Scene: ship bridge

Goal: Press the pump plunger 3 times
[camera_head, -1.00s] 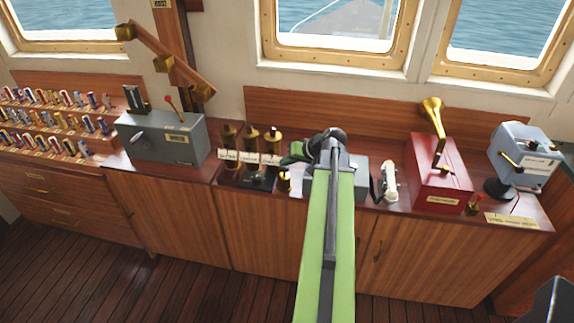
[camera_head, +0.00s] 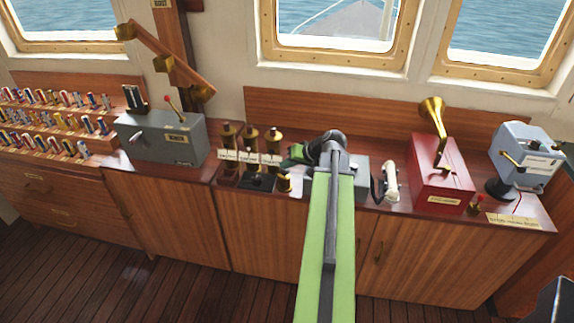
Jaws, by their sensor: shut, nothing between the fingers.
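My green arm reaches up from the bottom of the view to the counter, its dark wrist joint bent to the left. My gripper (camera_head: 294,153) is at the end, small and partly hidden by the wrist; it looks shut and holds nothing that I can see. A small brass piece (camera_head: 283,183) stands on the counter just below the gripper in the picture; it may be the pump, but its plunger cannot be made out. I cannot tell whether the gripper touches it.
Several brass cylinders (camera_head: 250,137) with labels stand left of my gripper. A grey lever box (camera_head: 170,140) is further left. Right of my arm are a white handset (camera_head: 391,182), a red box (camera_head: 440,180) with a brass horn, and a grey-blue device (camera_head: 525,155). A grey box is partly behind my arm.

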